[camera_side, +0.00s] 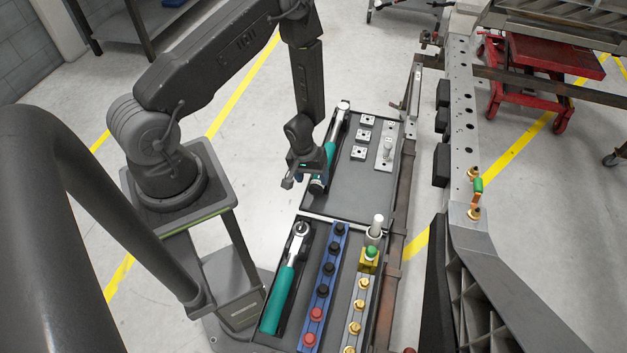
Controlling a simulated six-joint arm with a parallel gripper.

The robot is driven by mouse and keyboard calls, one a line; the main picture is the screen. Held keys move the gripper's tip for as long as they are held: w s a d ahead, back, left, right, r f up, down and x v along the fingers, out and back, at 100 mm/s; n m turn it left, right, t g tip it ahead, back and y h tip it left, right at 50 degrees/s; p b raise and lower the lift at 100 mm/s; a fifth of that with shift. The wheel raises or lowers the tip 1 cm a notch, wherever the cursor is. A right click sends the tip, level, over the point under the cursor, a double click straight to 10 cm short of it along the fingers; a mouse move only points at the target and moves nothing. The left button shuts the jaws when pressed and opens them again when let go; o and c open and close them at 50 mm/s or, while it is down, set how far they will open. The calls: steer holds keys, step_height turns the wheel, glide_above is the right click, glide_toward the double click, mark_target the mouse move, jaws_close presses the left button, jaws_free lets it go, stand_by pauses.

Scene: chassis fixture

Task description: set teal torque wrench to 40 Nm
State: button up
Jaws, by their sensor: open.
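A teal torque wrench (329,151) lies along the left side of the far tray, its silver head at the far end. My gripper (300,183) is at this wrench's near handle end, with its jaws open. The jaws partly hide that end, and I cannot tell whether they touch it. A second teal-handled torque wrench (279,297) lies in the near tray, its ratchet head toward the far end. The scale markings on either wrench are too small to read.
The near tray holds a blue rail (324,286) with black and red knobs and a row of brass fittings (359,305). Small metal blocks (360,152) sit in the far tray (341,203). The metal chassis frame (461,130) stands to the right. A red cart (525,90) is behind.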

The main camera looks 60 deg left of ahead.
mark_target(313, 184)
steer(key=shift+s+r, duration=0.1)
steer(key=shift+r, duration=0.05)
step_height(313, 184, up, 3)
steer(key=s+a+t+h, duration=0.2)
steer(key=shift+x, duration=4.95)
steer(key=shift+a, duration=0.1)
